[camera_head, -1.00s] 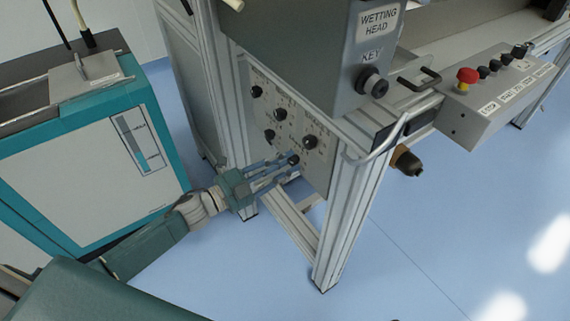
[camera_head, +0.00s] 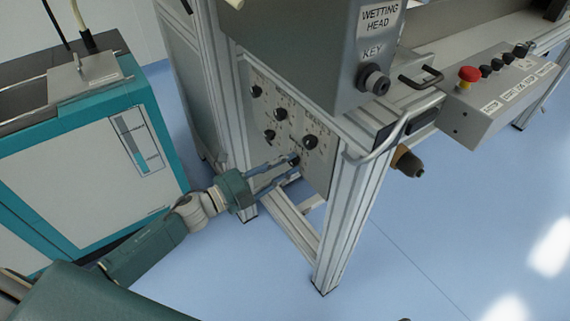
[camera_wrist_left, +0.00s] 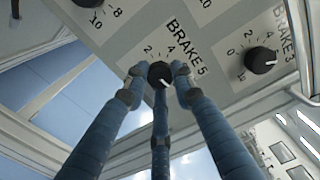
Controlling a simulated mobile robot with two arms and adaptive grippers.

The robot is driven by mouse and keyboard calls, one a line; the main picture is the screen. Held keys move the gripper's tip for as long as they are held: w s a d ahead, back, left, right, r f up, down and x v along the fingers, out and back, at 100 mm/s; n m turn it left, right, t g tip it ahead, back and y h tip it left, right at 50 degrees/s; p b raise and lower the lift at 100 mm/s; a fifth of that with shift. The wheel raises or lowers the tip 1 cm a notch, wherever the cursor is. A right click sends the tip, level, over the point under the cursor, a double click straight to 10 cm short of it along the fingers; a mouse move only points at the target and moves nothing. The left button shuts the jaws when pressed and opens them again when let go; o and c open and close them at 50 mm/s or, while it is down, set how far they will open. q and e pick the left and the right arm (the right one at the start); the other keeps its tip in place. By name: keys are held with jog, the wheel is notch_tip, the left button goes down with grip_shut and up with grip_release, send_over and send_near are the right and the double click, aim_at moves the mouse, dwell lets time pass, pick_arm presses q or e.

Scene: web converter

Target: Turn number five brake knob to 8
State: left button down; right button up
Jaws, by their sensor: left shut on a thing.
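The Brake 5 knob (camera_wrist_left: 160,73) is a round black dial on a grey panel, with the label BRAKE 5 beside it. My left gripper (camera_wrist_left: 157,84) has its blue fingers closed around this knob, with the knob still fixed to the panel. A white mark on the knob points toward the lower right in the wrist view. The numbers 2 and 4 show beside the knob; the fingers hide the rest of the scale. My right gripper is not in view.
The Brake 3 knob (camera_wrist_left: 261,60) and another knob sit close by on the same panel (camera_head: 318,172). A metal frame post (camera_head: 345,225) stands right of the panel. A teal and white cabinet (camera_head: 75,185) stands left of my arm.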

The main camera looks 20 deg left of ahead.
pick_arm(q)
jog(key=shift+f, duration=0.1)
jog(key=c, duration=1.4)
grip_release()
jog(key=shift+c, duration=0.2)
jog(key=shift+s, duration=0.1)
jog(key=v, duration=1.2)
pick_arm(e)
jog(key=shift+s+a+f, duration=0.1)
